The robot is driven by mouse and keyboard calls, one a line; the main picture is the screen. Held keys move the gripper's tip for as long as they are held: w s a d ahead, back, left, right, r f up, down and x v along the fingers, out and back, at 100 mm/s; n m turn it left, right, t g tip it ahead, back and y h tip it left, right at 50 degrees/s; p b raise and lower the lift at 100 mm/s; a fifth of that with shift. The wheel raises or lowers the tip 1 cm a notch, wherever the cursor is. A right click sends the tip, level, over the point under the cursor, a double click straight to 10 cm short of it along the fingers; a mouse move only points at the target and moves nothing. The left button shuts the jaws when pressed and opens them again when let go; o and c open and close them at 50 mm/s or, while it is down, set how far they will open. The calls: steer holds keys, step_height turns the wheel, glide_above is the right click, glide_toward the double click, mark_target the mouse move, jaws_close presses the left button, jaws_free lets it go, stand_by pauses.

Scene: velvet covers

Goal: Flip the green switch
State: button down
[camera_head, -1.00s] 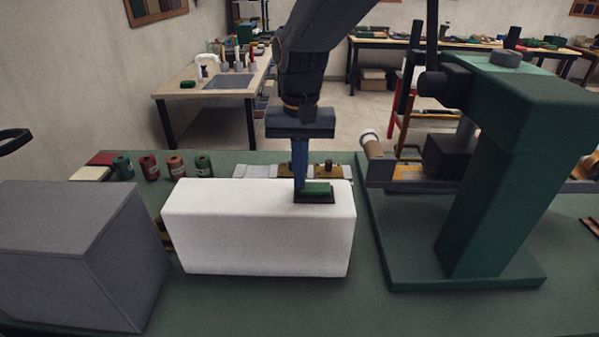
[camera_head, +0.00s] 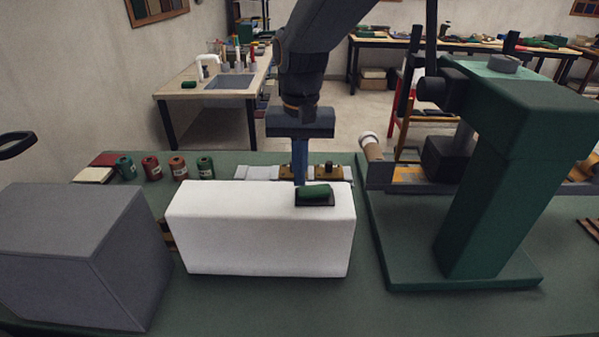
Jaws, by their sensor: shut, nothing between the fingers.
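The green switch (camera_head: 316,192) is a small rocker on a dark base, set in the top right part of a white box (camera_head: 255,235). In the head view its green rocker looks tilted, with its right end higher. My gripper (camera_head: 299,184) points down from above, with its blue fingers shut and empty. The fingertips are at the left part of the switch, on its far side. The switch's edge partly hides them, and I cannot tell whether they touch it.
A grey box (camera_head: 75,255) stands left of the white box. A large green machine (camera_head: 490,190) stands at the right. Several thread spools (camera_head: 150,168) and brass parts (camera_head: 328,172) lie behind the white box. The green table (camera_head: 290,305) is clear in front.

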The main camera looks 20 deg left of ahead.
steer(key=shift+a+r+p, duration=0.1)
steer(key=shift+r+p, duration=0.55)
step_height(320, 180, up, 12)
steer(key=a+b, duration=0.1)
steer(key=a, duration=0.1)
steer(key=shift+s+r, duration=0.25)
steer(key=shift+s, duration=0.1)
